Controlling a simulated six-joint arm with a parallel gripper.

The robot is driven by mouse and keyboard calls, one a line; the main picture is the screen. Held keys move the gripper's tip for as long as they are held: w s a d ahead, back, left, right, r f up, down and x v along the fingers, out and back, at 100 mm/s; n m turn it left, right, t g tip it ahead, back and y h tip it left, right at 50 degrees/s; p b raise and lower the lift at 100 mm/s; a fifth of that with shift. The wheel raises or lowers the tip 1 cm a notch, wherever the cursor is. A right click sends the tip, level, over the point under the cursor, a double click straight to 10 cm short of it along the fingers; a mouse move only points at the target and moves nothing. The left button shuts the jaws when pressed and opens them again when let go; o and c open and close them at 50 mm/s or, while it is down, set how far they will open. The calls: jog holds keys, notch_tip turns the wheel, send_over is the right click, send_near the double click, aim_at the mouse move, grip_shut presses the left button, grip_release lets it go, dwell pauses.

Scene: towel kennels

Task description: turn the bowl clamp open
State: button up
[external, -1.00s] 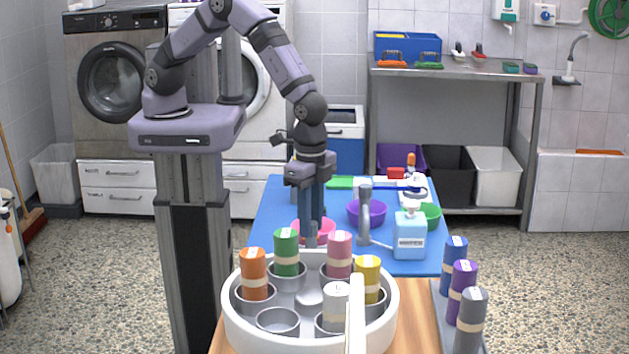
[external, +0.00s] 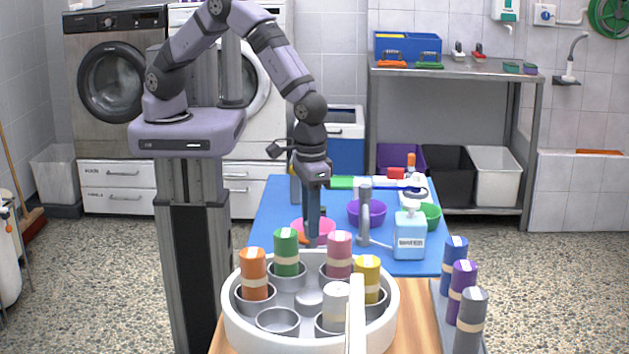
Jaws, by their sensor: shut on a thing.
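A pink bowl (external: 326,229) sits at the near left of the blue mat (external: 275,215). My gripper (external: 313,238) points straight down at the bowl's left side. Its jaws are shut on a part of the bowl clamp, which is mostly hidden behind the fingers and the cups in front. A small orange piece (external: 304,238) shows just left of the fingertips and seems to belong to the clamp. I cannot tell how far the clamp is turned.
A grey post (external: 365,212), a purple bowl (external: 352,212), a blue pump bottle (external: 409,240) and a green bowl (external: 432,215) stand right of my gripper. A round white carousel (external: 240,318) with coloured rolls stands close in front.

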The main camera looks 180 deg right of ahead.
jog(key=n, duration=0.4)
jog(key=shift+a+n, duration=0.1)
jog(key=shift+n, duration=0.3)
dwell(0.4)
jog(key=o, duration=1)
jog(key=shift+o, duration=0.2)
jog(key=shift+r, duration=0.15)
jog(key=shift+r+b, duration=1.15)
jog(key=shift+r, duration=2.45)
